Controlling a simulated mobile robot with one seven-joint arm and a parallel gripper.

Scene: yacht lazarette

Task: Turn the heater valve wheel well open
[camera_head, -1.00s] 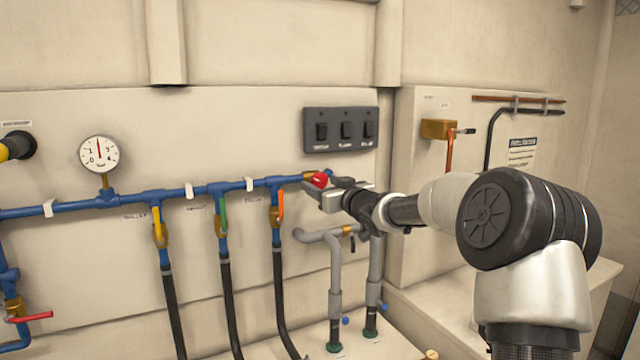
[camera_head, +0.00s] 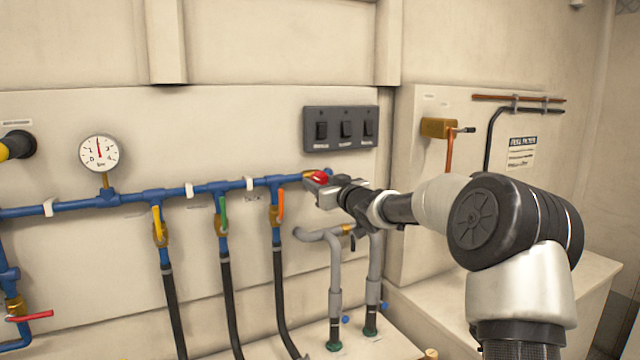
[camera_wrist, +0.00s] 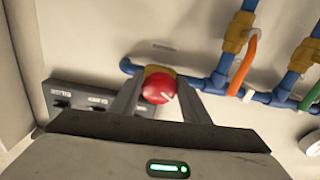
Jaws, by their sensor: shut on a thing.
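The heater valve wheel is a small red round knob (camera_head: 317,177) at the right end of the blue pipe, below the switch panel. In the wrist view the red wheel (camera_wrist: 158,88) sits between my two fingers, with a white mark on its face and a brass body behind it. My gripper (camera_head: 320,182) is shut on the wheel and hides part of it in the head view. In the wrist view my gripper (camera_wrist: 160,90) has one finger on each side of the wheel.
The blue pipe (camera_head: 170,194) runs along the wall with yellow, green and orange lever valves and a gauge (camera_head: 99,154). A dark switch panel (camera_head: 341,130) is just above my gripper. Grey pipes (camera_head: 335,270) stand below. A brass valve (camera_head: 438,128) is to the right.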

